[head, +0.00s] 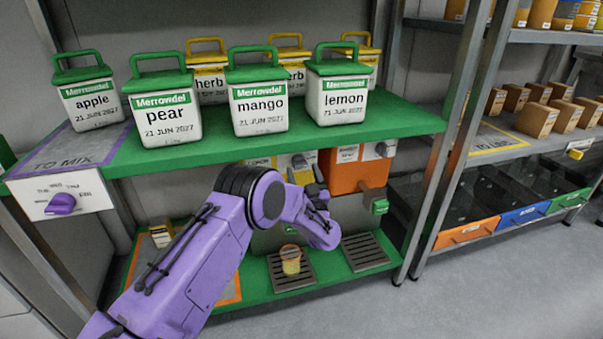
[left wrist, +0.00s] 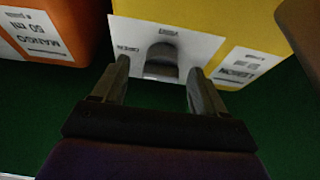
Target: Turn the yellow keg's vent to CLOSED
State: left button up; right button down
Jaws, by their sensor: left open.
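The yellow keg (head: 283,162) is on the lower shelf in the head view, largely hidden behind my left arm. In the left wrist view the yellow keg (left wrist: 222,18) fills the top, with a white plate (left wrist: 122,33) on its face. The grey vent knob (left wrist: 162,62) sits on that plate; the small words beside it are too blurred to read surely. My left gripper (left wrist: 158,76) is open, its fingers on either side of the knob, with gaps visible. In the head view my left gripper (head: 305,177) is in front of the keg. My right gripper is not in view.
An orange keg (head: 342,176) stands close beside the yellow one. The green upper shelf (head: 205,155), bearing several labelled tubs, overhangs the kegs. A steel post (head: 445,150) stands to the right.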

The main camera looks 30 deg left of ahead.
pick_arm(q)
jog(key=shift+x, duration=1.1)
jog(key=shift+s, duration=0.1)
jog(key=c, duration=1)
jog(key=shift+o, duration=0.2)
